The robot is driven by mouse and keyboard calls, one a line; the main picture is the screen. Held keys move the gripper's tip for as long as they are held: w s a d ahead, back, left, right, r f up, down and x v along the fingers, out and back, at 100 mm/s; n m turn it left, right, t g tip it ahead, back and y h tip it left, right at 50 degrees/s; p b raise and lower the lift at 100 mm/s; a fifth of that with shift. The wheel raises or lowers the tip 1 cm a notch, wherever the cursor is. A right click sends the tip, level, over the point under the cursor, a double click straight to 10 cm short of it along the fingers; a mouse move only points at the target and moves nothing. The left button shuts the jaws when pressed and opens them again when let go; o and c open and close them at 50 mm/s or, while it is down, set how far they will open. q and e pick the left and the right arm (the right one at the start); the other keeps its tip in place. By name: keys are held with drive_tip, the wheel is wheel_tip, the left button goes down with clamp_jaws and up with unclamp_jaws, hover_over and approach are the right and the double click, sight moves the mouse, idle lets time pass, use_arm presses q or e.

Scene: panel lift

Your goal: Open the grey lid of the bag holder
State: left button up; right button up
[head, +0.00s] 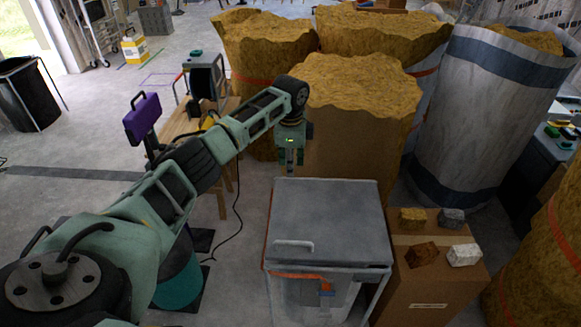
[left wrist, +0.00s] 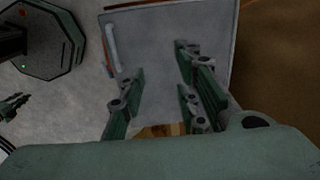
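The bag holder (head: 315,300) is a grey box in the lower middle of the head view. Its flat grey lid (head: 335,215) lies shut on top, with a pale bar handle (head: 293,245) near its front left. In the left wrist view the lid (left wrist: 165,50) lies beyond my fingers, the handle (left wrist: 112,47) along its left edge. My left gripper (head: 291,160) points down above the lid's back edge, apart from it. Its fingers (left wrist: 158,95) are spread and empty. A small dark green part (left wrist: 14,105) at the wrist view's left edge looks like my right gripper; its fingers are unclear.
A carton (head: 430,285) with several small blocks on top stands right of the holder. Large fibrous bales (head: 350,110) and a white-and-blue sack (head: 475,120) stand behind. A wooden bench (head: 190,120) stands back left. The floor at left (head: 70,195) is mostly clear.

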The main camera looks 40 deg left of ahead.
use_arm(q)
drive_tip(key=shift+w+a+r+p, duration=0.15)
drive_tip(key=shift+w+r+p, duration=0.2)
drive_tip(key=shift+r, duration=0.45)
drive_tip(key=shift+w+a+r+p, duration=0.15)
drive_tip(key=shift+r+p, duration=0.25)
drive_tip(key=shift+r, duration=0.35)
drive_tip(key=shift+w+a+r+p, duration=0.15)
drive_tip(key=shift+w+r+p, duration=0.2)
drive_tip(key=shift+r, duration=0.45)
drive_tip(key=shift+s, duration=0.1)
drive_tip(key=shift+p, duration=0.5)
